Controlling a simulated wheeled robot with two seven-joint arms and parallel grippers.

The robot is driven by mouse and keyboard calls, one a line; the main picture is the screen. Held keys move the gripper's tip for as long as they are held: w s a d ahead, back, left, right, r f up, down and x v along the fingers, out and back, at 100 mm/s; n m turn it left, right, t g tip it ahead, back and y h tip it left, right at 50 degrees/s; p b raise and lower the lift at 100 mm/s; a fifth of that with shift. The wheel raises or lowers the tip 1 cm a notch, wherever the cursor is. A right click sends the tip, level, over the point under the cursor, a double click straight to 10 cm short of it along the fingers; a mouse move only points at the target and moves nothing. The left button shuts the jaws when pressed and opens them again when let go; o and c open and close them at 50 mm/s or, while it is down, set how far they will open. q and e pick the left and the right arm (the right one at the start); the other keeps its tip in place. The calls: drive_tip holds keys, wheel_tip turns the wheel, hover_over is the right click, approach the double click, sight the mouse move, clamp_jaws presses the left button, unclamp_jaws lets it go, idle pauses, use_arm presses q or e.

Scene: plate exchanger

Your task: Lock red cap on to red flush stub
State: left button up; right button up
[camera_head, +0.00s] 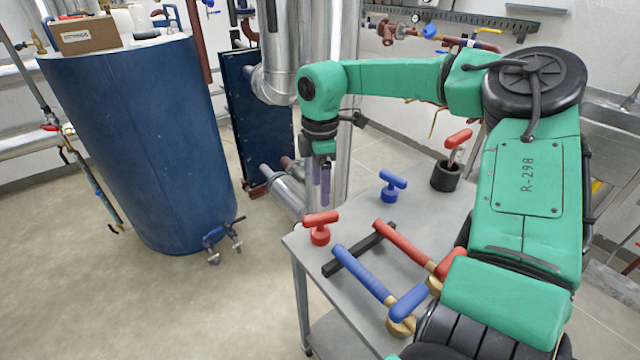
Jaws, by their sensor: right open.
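A red cap with a T-shaped handle (320,229) stands upright on the near-left corner of the grey cart (350,316). My right gripper (321,190) points down above and behind this cap in the picture. I cannot clearly make out a red flush stub. A dark red pipe end (287,163) shows low beside the dark blue plate exchanger (247,120), partly behind silver pipework. My left gripper is out of view.
A blue T-handled cap (393,186) and a black cup (446,176) with a red-handled tool stand on the cart. Long blue (362,273) and red (402,243) handled tools rest across a black bar (345,257). A big blue tank (140,150) stands left; floor before it is free.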

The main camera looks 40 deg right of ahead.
sight(321, 215)
wheel_tip(321, 215, down, 8)
drive_tip(key=b, duration=0.5)
drive_tip(key=shift+f+b, duration=0.15)
drive_tip(key=shift+b, duration=0.2)
drive_tip(key=shift+f+b, duration=0.35)
drive_tip(key=shift+f, duration=0.1)
drive_tip(key=shift+r, duration=0.1)
clamp_jaws()
wheel_tip(321, 215, up, 10)
drive_tip(key=p, duration=0.7)
drive_tip(key=shift+p, duration=0.35)
